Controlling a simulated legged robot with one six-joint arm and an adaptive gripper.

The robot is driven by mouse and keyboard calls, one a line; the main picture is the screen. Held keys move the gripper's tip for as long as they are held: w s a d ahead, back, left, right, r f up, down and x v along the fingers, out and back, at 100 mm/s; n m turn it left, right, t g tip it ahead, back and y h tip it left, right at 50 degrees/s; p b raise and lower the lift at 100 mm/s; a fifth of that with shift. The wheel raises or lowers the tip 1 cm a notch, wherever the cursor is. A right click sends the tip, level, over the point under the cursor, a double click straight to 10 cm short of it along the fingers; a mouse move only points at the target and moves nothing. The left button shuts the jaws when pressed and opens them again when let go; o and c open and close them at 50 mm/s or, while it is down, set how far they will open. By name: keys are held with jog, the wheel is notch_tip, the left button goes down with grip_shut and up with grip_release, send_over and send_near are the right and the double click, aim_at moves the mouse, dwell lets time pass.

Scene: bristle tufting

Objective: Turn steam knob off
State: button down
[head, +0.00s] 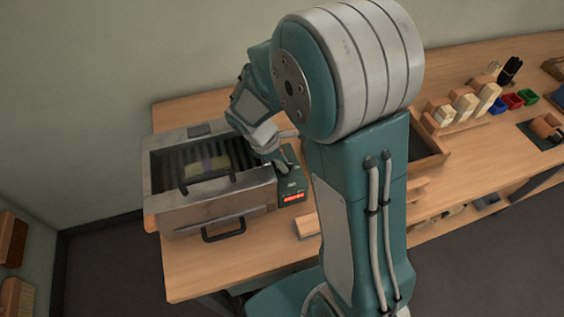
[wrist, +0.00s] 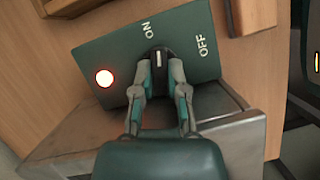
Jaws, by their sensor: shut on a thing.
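The steam knob (wrist: 159,54) is dark with a white line on it. It sits on a green control panel (wrist: 112,50) marked ON and OFF. The white line points up in the wrist view, nearer the ON label than the OFF label. A round light (wrist: 104,78) glows red-white at the panel's left. My gripper (wrist: 160,76) is shut on the knob, with a finger on each side. In the head view, my gripper (head: 281,162) is over the panel (head: 290,183), which has a red lit strip. The knob is too small to read there.
A metal steam box (head: 216,205) with a dark slatted top and front handle stands left of the panel. A wooden bench (head: 205,275) carries both. Wooden blocks (head: 440,112) and coloured bins (head: 512,100) stand at the right. My arm hides the bench's middle.

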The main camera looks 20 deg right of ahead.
jog(key=m+g, duration=0.1)
jog(key=m, duration=0.2)
jog(key=shift+w+m+y, duration=0.1)
jog(key=shift+m+y, duration=0.2)
jog(key=shift+m, duration=0.1)
jog(key=m+g+y, duration=0.1)
jog(key=m, duration=0.2)
jog(key=shift+d+m, duration=0.1)
jog(key=shift+m, duration=0.2)
jog(key=m+g+y, duration=0.1)
jog(key=m, duration=0.2)
jog(key=shift+m, duration=0.3)
jog(key=shift+d+m+y, duration=0.1)
jog(key=shift+m+y, duration=0.8)
jog(key=shift+m, duration=0.9)
jog(key=c, duration=0.7)
grip_release()
jog(key=shift+o, duration=0.2)
